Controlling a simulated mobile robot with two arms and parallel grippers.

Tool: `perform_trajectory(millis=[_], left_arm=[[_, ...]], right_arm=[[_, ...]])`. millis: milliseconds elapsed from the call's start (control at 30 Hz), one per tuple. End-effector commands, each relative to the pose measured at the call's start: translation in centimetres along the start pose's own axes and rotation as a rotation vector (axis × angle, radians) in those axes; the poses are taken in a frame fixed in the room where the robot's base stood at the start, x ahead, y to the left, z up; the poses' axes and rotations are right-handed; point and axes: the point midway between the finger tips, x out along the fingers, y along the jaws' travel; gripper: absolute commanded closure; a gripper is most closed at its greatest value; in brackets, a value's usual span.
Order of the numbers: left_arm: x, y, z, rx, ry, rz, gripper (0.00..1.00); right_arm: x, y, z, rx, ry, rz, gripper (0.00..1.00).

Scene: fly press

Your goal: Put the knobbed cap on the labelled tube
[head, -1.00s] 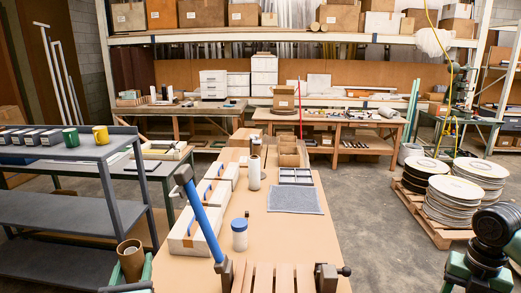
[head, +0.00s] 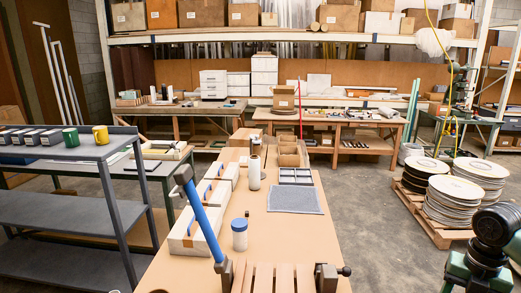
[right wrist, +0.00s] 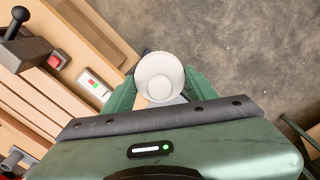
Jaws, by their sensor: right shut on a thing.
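My right gripper (right wrist: 160,92) shows in the right wrist view, its green fingers shut on a round white piece (right wrist: 160,75) with a ring-shaped rim. In the head view a white cylinder with a dark top (head: 255,173) stands upright on the long table. No label can be read, so I cannot tell which one is the labelled tube. My left gripper is out of view.
The long table (head: 290,228) holds white boxes with blue strips (head: 200,232), a grey mat (head: 296,199), a blue-handled press lever (head: 203,222) and wooden slats (head: 270,277) at its near end. A grey shelf rack (head: 60,205) stands left. The table's right side is mostly clear.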

Motion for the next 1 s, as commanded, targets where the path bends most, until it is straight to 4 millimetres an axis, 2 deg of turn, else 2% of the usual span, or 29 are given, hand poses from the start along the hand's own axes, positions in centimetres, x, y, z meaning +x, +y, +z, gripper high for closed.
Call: perform_trajectory(millis=[300, 567, 767, 1000], left_arm=[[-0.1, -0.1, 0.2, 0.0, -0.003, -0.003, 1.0], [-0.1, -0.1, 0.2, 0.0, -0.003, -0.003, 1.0], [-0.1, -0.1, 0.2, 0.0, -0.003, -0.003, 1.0], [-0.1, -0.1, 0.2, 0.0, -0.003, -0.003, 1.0]], right_arm=[[0.1, 0.7, -0.6, 0.076, 0.002, 0.0, 0.81], [0.2, 2.0, -1.7, 0.211, 0.004, 0.0, 0.81], [0.3, 3.4, -3.1, 0.373, 0.008, -0.002, 0.81], [0.5, 6.0, -6.1, 0.707, 0.011, -0.007, 0.81]])
